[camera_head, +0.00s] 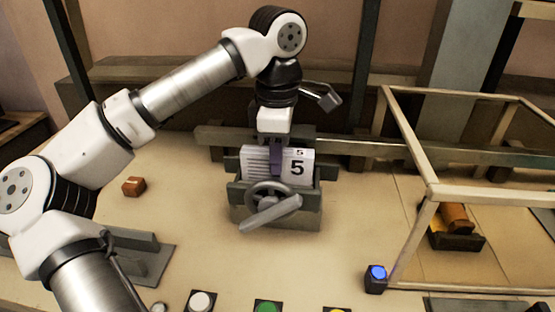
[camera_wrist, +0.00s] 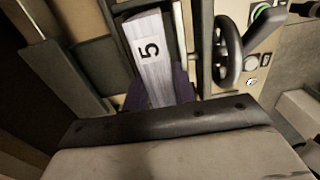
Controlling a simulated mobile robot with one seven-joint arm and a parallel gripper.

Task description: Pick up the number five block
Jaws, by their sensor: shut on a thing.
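The number five block (camera_head: 304,168) is white, with a black 5 on its front and striped edges. It sits upright in a grey holder (camera_head: 281,212) with a handwheel on its front. My gripper (camera_head: 276,160) reaches down from above, and its purple fingers are shut on the block. In the wrist view the block (camera_wrist: 151,75) shows its 5 label between the holder's dark walls, with purple finger parts beside its near end. The block's lower part is hidden in the holder.
A wooden frame (camera_head: 432,189) stands at the right, with an orange-brown object (camera_head: 455,217) inside. Buttons line the front edge, including a blue one (camera_head: 377,272) and a green one (camera_head: 267,307). A small brown block (camera_head: 133,187) lies left. The table between is mostly clear.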

